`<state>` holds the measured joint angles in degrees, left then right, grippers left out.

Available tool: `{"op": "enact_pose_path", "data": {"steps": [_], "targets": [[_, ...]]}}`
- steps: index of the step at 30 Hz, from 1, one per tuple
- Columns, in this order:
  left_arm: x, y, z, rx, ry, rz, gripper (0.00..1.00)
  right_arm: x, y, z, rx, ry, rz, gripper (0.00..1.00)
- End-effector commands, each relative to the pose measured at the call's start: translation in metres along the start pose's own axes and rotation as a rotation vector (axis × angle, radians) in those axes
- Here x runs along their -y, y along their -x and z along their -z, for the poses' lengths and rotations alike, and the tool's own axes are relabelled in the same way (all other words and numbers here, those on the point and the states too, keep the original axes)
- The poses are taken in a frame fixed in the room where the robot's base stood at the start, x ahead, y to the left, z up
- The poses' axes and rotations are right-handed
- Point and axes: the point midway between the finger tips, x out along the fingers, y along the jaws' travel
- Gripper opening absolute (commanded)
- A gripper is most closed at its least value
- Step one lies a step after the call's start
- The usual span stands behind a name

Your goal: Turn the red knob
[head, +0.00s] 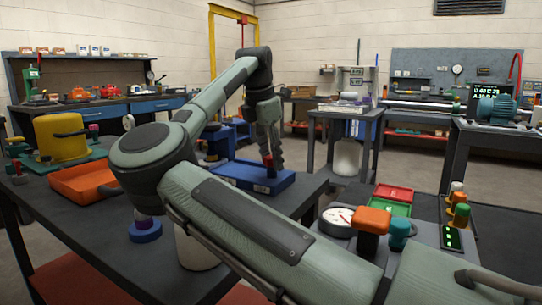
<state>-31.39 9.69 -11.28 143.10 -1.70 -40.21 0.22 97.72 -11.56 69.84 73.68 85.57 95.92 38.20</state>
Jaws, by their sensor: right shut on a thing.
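My right arm reaches across the view from the lower right, and its gripper (272,157) points down at a blue tray-like base (227,175). A small red upright part (268,166), which looks like the red knob, stands at the gripper's fingertips above this base. The gripper is shut on it. The fingers and the dark link partly hide how they meet it. My left gripper is not in view.
On the same dark table are an orange tray (75,183), a yellow housing (60,138) and a blue round base (145,233). My arm hides much of the table. At right, a dial gauge (337,220) and green tray (390,208) stand close to my arm.

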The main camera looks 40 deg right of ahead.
Motion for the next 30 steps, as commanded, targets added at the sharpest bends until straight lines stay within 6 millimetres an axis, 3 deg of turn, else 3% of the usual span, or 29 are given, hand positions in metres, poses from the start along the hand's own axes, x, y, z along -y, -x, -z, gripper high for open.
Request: {"op": "enact_pose_path", "data": {"steps": [7, 15, 24, 30], "targets": [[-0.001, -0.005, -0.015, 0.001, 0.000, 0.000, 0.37, 0.001, -0.005, 0.000, -0.019, 0.121, -0.036, 0.18], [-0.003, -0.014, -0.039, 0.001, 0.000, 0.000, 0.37, 0.002, -0.004, -0.003, -0.083, 0.550, -0.157, 0.18], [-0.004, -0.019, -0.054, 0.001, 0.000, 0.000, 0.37, 0.002, -0.002, -0.007, -0.159, 1.057, -0.294, 0.18], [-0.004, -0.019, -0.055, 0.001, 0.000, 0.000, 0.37, 0.002, -0.001, -0.007, -0.183, 1.238, -0.339, 0.18]]}}
